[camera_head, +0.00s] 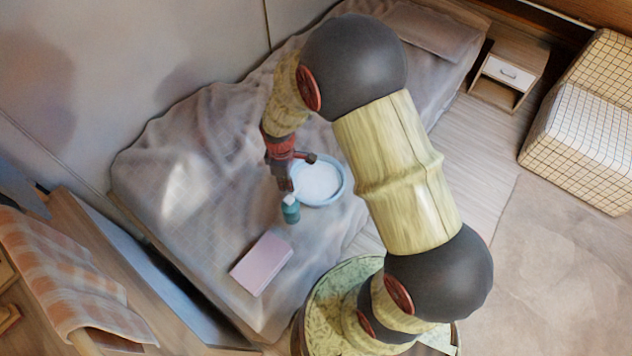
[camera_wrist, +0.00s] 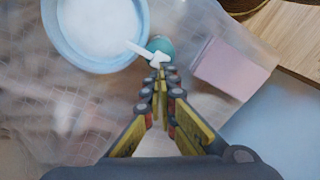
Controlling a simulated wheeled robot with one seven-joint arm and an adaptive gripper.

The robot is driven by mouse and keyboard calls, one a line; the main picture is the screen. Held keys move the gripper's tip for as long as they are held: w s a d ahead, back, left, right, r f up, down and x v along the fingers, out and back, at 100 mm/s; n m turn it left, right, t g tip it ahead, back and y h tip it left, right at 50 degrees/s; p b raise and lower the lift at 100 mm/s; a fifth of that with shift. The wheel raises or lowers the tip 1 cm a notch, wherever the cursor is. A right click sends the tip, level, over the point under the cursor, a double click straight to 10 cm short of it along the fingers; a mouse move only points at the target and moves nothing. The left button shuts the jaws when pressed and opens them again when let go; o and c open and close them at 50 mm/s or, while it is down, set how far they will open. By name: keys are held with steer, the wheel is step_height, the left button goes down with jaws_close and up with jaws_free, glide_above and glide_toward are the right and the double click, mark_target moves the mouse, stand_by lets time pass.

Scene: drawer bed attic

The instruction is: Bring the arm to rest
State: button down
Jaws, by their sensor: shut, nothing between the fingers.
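My gripper (camera_head: 286,185) hangs at the end of my arm over the bed (camera_head: 190,220), pointing down. In the wrist view my gripper (camera_wrist: 163,80) has its fingers together with nothing between them. A teal bottle with a white pump top (camera_head: 290,208) stands on the bed just below the fingertips. It also shows in the wrist view, its teal body (camera_wrist: 161,46) just beyond the fingertips. I cannot tell whether the fingers touch its top. A light blue round basin with a white inside (camera_head: 320,183) sits beside the bottle.
A pink book (camera_head: 262,263) lies on the bed near its front; it shows in the wrist view (camera_wrist: 233,68) too. A small nightstand (camera_head: 508,75) and a checked armchair (camera_head: 585,125) stand right. A chair with an orange plaid cloth (camera_head: 65,265) is at left. Floor at right is clear.

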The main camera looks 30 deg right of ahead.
steer(key=shift+r, duration=0.5)
steer(key=shift+m, duration=0.3)
steer(key=s+r+m+t, duration=0.2)
steer(key=s+r, duration=0.4)
steer(key=r, duration=0.5)
steer(key=s+r+m+t, duration=0.1)
steer(key=s+r+m, duration=0.3)
steer(key=r, duration=0.7)
steer(key=s+r+m+t, duration=0.2)
steer(key=s+r+m, duration=0.2)
steer(key=s+r, duration=0.4)
step_height(320, 180, up, 3)
steer(key=shift+s+r+t, duration=0.2)
steer(key=shift+t, duration=0.1)
